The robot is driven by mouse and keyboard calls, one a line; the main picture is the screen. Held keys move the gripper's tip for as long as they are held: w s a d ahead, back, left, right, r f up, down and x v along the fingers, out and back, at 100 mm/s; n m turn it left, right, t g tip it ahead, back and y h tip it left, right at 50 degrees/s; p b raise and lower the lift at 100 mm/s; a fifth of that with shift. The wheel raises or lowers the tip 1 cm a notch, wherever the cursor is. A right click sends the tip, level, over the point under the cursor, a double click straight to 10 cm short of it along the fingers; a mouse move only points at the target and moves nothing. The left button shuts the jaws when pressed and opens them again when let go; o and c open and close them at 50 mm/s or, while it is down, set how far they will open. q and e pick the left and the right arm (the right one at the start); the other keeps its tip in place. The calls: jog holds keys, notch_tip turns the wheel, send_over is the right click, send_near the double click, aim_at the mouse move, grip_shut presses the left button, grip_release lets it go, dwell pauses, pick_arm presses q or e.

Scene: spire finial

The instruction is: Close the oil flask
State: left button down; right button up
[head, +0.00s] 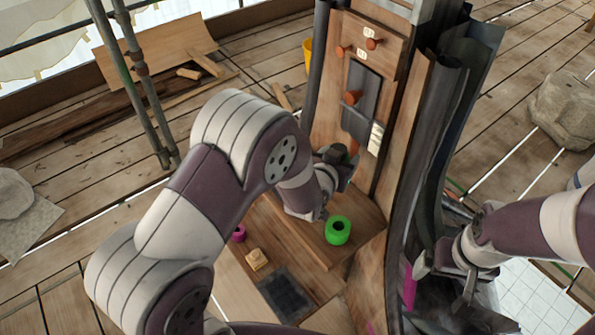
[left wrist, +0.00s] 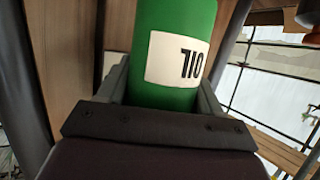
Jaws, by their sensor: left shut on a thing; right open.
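The oil flask (left wrist: 178,45), a green cylinder with a white "OIL" label, fills the middle of the left wrist view. My left gripper (head: 338,168) is shut around it, beside the wooden cabinet in the head view. The label appears upside down. My right gripper (head: 455,272) is open and empty at the right.
The wooden cabinet (head: 385,42) has orange pegs and a dark panel. A magenta ring (head: 238,233), a small wooden block (head: 256,259) and a dark mesh pad (head: 286,294) lie near the ledge. Dark curved sheeting (head: 440,130) stands between the cabinet and my right arm.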

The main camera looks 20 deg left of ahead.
pick_arm(q)
jog(key=shift+s+r, duration=0.15)
jog(key=shift+r, duration=0.1)
jog(key=w+a+f+p, duration=0.1)
jog(key=w+a+f, duration=0.3)
jog(key=a+f, duration=0.3)
jog(key=a, duration=0.4)
jog(key=shift+f, duration=0.15)
pick_arm(e)
jog(key=shift+w+r, duration=0.15)
jog(key=shift+r, duration=0.55)
pick_arm(q)
notch_tip(320, 180, down, 4)
jog(key=shift+w+f, duration=0.1)
jog(key=shift+w, duration=0.05)
pick_arm(e)
jog(key=shift+r, duration=0.1)
